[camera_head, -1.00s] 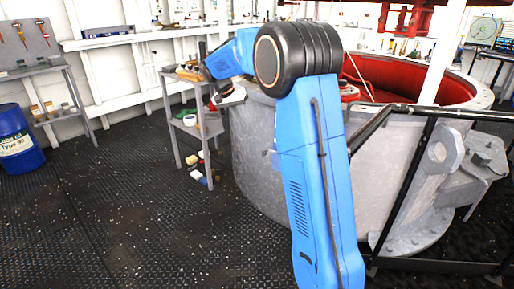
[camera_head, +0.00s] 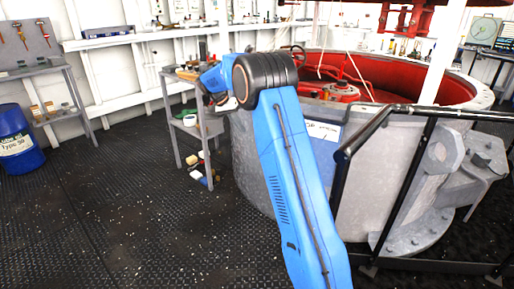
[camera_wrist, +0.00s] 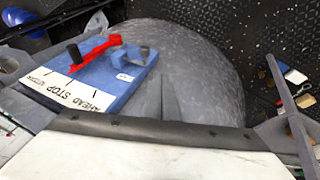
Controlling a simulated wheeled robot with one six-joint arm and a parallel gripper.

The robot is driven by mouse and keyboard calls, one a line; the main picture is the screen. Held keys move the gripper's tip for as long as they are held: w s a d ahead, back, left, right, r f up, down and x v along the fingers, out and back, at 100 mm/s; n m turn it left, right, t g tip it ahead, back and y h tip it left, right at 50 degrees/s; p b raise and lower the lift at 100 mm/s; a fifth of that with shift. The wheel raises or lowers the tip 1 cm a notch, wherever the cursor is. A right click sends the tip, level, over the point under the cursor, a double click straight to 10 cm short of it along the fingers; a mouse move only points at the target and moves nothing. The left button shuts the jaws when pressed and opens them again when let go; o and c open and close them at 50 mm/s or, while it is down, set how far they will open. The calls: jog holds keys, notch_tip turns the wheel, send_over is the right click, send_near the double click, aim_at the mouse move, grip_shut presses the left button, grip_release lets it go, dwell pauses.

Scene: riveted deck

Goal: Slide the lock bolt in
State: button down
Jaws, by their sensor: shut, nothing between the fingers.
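A blue control panel (camera_wrist: 100,75) with a white AHEAD/STOP label is on the side of a large grey drum, upside down in the wrist view. A red lever (camera_wrist: 98,52) with a black knob lies across it. A small grey metal piece (camera_wrist: 144,54), seemingly the lock bolt, stands near the panel's edge beside the lever's end; its exact position is unclear. In the head view the panel (camera_head: 326,138) is partly hidden by my arm. My gripper (camera_head: 224,103), shut and empty, is by the drum's left side, apart from the panel; its fingers are mostly hidden.
The grey drum (camera_head: 245,160) has a red interior. A black handrail (camera_head: 400,112) stands in front of it on the right. A grey shelf cart (camera_head: 205,128) is close to its left. A blue barrel (camera_head: 18,140) stands far left.

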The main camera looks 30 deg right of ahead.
jog(key=s+x, duration=0.2)
jog(key=x, duration=1)
jog(key=shift+s+d, duration=0.35)
jog(key=shift+d, duration=0.25)
jog(key=s+d, duration=0.4)
jog(key=s, duration=0.2)
jog(key=shift+s, duration=0.15)
